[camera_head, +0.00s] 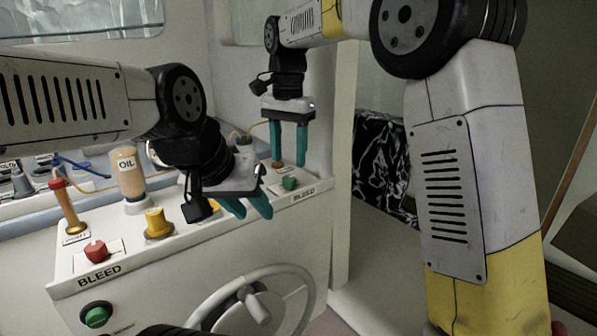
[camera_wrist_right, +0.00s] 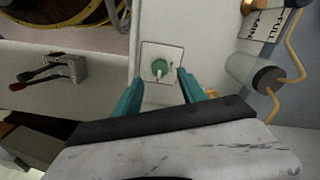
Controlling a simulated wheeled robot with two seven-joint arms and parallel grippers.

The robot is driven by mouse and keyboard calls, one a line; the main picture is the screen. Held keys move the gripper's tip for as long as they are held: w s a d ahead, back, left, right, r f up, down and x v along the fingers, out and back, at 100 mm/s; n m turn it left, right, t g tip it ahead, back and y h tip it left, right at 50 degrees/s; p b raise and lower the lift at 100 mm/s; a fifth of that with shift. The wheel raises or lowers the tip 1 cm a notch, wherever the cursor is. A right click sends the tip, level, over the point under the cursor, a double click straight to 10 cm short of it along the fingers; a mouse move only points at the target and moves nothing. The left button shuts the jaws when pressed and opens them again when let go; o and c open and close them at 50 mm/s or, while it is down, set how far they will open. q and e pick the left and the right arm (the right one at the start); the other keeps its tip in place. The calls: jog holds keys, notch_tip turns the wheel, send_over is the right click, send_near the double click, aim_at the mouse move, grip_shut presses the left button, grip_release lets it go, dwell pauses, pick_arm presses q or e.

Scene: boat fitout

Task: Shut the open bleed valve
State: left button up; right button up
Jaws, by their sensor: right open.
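A green bleed valve (camera_head: 289,183) sits on the console top at its right end, beside a BLEED label. In the right wrist view the green valve (camera_wrist_right: 159,67) shows on a pale square plate, with a short light handle. A red bleed valve (camera_head: 96,250) sits on a plate at the console's left end, also labelled BLEED. My right gripper (camera_head: 289,160) points down above the green valve, open and empty; its fingertips (camera_wrist_right: 161,77) flank the valve in the wrist view, apart from it. My left gripper (camera_head: 252,212) hangs over the console's front edge; its opening is unclear.
A yellow knob (camera_head: 157,222), an OIL bottle (camera_head: 127,175) and a red-topped brass fitting (camera_head: 67,205) stand on the console. A steering wheel (camera_head: 290,270) and green button (camera_head: 97,315) are on its front. A capped cylinder (camera_wrist_right: 255,75) and lever control (camera_wrist_right: 65,69) flank the green valve.

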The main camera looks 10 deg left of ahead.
aim_at(289, 177)
notch_tip(289, 177, down, 5)
jog(key=shift+f, duration=0.1)
dwell(0.3)
grip_shut()
